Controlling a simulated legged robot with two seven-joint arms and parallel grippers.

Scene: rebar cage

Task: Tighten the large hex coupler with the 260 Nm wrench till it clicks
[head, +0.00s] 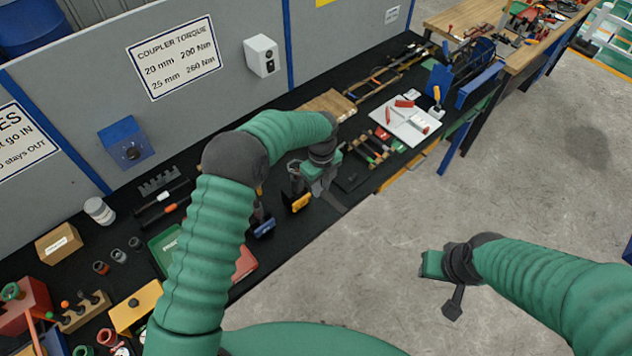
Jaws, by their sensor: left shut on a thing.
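My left gripper (318,182) is over the front part of the black bench, pointing down. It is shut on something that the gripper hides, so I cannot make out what. A yellow-and-black item (297,202) and a blue-and-black item (263,226) are close beside it on the left. Two long-handled tools that look like wrenches, one with an orange band (170,211), lie near the back panel. Several small couplers (118,255) stand at the left; I cannot tell which is the large hex one. My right gripper (453,302) is over open floor; its fingers are too small to read.
A sign (173,58) lists 25 mm at 260 Nm. A wooden rack (370,150), a white board with red items (405,120) and a cardboard box (58,243) are on the bench. A wooden table (455,20) stands behind.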

